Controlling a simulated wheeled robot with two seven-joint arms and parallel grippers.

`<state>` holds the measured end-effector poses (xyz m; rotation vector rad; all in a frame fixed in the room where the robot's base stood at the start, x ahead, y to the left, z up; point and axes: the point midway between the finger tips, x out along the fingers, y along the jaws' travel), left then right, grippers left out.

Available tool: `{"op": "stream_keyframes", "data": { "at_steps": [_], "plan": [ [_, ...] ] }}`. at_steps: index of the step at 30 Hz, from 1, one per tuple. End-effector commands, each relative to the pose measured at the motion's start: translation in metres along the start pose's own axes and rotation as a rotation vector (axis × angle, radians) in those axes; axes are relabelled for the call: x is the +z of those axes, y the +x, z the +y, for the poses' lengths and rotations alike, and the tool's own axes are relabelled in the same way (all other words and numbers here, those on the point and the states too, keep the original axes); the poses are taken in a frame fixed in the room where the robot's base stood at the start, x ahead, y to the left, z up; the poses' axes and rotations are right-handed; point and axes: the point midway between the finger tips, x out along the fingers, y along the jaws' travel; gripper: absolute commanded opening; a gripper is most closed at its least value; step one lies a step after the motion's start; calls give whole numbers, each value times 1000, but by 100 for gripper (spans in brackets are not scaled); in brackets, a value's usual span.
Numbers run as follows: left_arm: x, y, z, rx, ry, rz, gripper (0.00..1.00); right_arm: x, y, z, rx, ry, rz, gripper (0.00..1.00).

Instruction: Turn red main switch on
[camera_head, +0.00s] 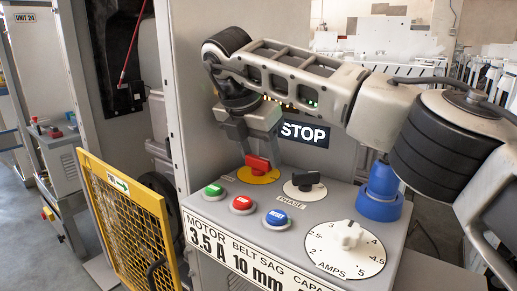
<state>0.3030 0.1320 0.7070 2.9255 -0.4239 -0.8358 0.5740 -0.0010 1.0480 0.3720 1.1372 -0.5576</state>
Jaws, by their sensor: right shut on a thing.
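The red main switch (258,163) sits on a yellow round plate (259,176) on the grey control panel, below the STOP sign. My right gripper (256,150) reaches down from above and is shut on the red switch's handle. The fingers hide the upper part of the handle. My left gripper is not in view.
A yellow mesh gate (125,215) stands at left.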

Motion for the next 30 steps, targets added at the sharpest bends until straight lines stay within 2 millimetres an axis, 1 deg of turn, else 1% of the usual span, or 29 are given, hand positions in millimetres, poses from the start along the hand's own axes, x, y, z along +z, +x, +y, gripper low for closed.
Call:
{"op": "stream_keyframes", "data": {
  "at_steps": [1,13,14,15,16,25,28,30],
  "plan": [
    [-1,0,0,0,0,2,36,2,-2,0,3,9,-4,28],
    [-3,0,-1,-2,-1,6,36,2,-2,0,0,15,-5,28],
    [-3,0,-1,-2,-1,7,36,2,-2,0,0,15,-5,54],
    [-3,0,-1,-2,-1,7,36,2,-2,0,0,15,-4,65],
    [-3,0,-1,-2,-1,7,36,2,-2,0,0,15,-4,73],
    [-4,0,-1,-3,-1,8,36,1,-2,0,-2,11,-2,73],
    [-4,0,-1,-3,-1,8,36,1,-8,0,-2,11,-2,73],
    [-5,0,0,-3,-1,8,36,1,-18,0,-1,12,-3,73]
  ]
}}
